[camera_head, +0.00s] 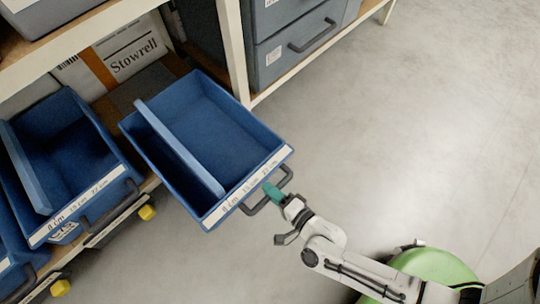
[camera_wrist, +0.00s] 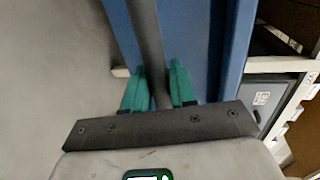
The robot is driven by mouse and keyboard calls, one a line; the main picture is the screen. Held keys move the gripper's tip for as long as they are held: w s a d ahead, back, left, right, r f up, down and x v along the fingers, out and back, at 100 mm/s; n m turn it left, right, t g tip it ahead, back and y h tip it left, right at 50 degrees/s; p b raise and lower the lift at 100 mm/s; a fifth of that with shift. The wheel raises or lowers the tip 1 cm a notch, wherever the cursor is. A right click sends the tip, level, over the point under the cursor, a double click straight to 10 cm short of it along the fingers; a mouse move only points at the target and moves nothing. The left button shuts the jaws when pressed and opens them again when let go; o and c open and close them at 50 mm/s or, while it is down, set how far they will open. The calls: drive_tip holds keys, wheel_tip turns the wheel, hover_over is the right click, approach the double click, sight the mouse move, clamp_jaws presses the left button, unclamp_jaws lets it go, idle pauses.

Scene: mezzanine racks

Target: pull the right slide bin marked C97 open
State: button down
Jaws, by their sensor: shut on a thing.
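The right blue slide bin (camera_head: 235,115) is pulled well out from the shelf, past its front edge, in the head view. It is empty, with a blue divider (camera_head: 180,148) along it. The white label strip (camera_head: 257,178) on its front rim is too small to read for C97. My gripper (camera_head: 271,190) is at the grey handle (camera_head: 287,178) on the bin's front. In the wrist view, the green fingertips of my gripper (camera_wrist: 158,70) are shut on the dark handle bar (camera_wrist: 148,38), one on each side. The blue bin front (camera_wrist: 195,40) is behind it.
Another blue bin (camera_head: 68,152) sits on the shelf to the left, with yellow stops (camera_head: 148,212) below the edge. A Stowrell box (camera_head: 118,55) stands behind. Grey drawers (camera_head: 300,40) and a pale rack post (camera_head: 233,50) are beyond. The floor (camera_head: 430,120) to the right is clear.

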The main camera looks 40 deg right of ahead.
drive_tip(key=c, duration=1)
unclamp_jaws()
drive_tip(key=shift+c, duration=0.2)
drive_tip(key=shift+s, duration=0.1)
drive_tip(key=p+v, duration=0.2)
drive_tip(key=v, duration=0.8)
drive_tip(key=shift+s, duration=0.3)
